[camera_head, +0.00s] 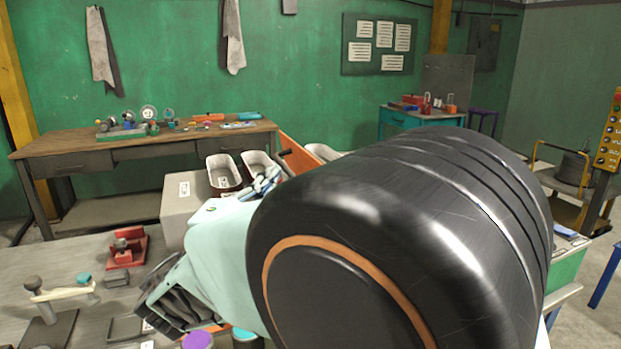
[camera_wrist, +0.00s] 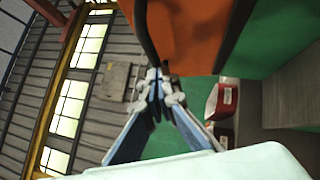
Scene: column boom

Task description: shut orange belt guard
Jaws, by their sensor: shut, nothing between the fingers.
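The orange belt guard (camera_head: 298,152) stands raised and tilted in the head view, just behind my gripper. Its lower part is hidden by my arm. In the wrist view the guard (camera_wrist: 200,35) fills the top middle as a broad orange panel with a dark edge on its left. My gripper (camera_head: 270,176) is shut and empty beside the guard. In the wrist view its fingertips (camera_wrist: 157,76) meet close to the guard's near end; I cannot tell whether they touch it.
A grey box (camera_head: 182,208) and white bins (camera_head: 222,172) stand left of my gripper. The bins also show in the wrist view (camera_wrist: 222,101). A workbench (camera_head: 150,143) stands along the green wall. A red fixture (camera_head: 127,248) sits on the near table. My arm hides much of the right side.

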